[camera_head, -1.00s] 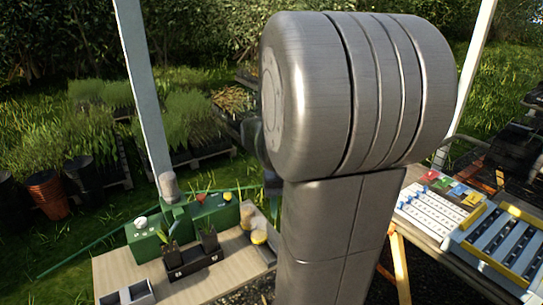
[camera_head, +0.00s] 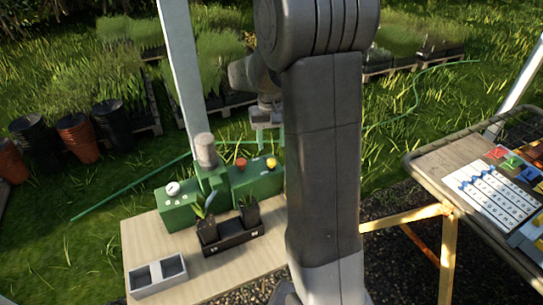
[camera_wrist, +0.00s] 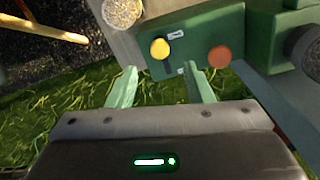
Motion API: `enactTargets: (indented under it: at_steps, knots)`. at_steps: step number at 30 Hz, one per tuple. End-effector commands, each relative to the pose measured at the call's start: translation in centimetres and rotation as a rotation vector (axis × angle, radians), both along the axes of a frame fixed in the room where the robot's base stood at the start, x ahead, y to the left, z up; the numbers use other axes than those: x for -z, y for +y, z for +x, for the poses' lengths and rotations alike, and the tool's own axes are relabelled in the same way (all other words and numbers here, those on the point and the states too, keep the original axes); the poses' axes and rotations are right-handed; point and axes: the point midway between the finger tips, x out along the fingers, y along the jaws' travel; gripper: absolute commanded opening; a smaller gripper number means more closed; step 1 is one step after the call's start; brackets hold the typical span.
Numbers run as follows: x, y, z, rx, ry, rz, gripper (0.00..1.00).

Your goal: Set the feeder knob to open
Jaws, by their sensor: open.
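A green box (camera_head: 258,185) at the back of the wooden table carries a yellow knob (camera_head: 271,163) and an orange-red knob (camera_head: 241,164). In the wrist view the yellow knob (camera_wrist: 160,49) has a small white label on either side; their lettering is too small to read. The orange-red knob (camera_wrist: 219,57) sits to its right. A white dial (camera_head: 173,188) is on another green box at left. Which one is the feeder knob, I cannot tell. My gripper (camera_wrist: 158,82) is open and empty; its fingers appear just below the yellow knob, apart from it.
A grey-topped cylinder (camera_head: 205,150) rises between the green boxes. A black tray (camera_head: 229,238) with potted seedlings and a grey two-cell holder (camera_head: 158,276) stand in front on the table (camera_head: 245,268). A second table (camera_head: 440,165) is at right.

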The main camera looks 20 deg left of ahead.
Motion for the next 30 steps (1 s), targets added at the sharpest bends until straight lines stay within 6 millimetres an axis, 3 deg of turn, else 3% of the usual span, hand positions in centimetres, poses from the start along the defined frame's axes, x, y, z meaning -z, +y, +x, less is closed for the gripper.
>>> enactTargets:
  at_steps: [3, 10, 23, 30]
  knots:
    - [2.6, -0.1, 0.0, 0.000, 0.003, -0.004, 0.47]
    - [5.9, 0.0, 0.0, 0.000, 0.001, -0.001, 0.47]
    - [7.0, 0.0, 0.0, 0.001, -0.001, 0.001, 0.47]
    - [6.9, 0.0, 0.0, 0.000, -0.001, 0.001, 0.01]
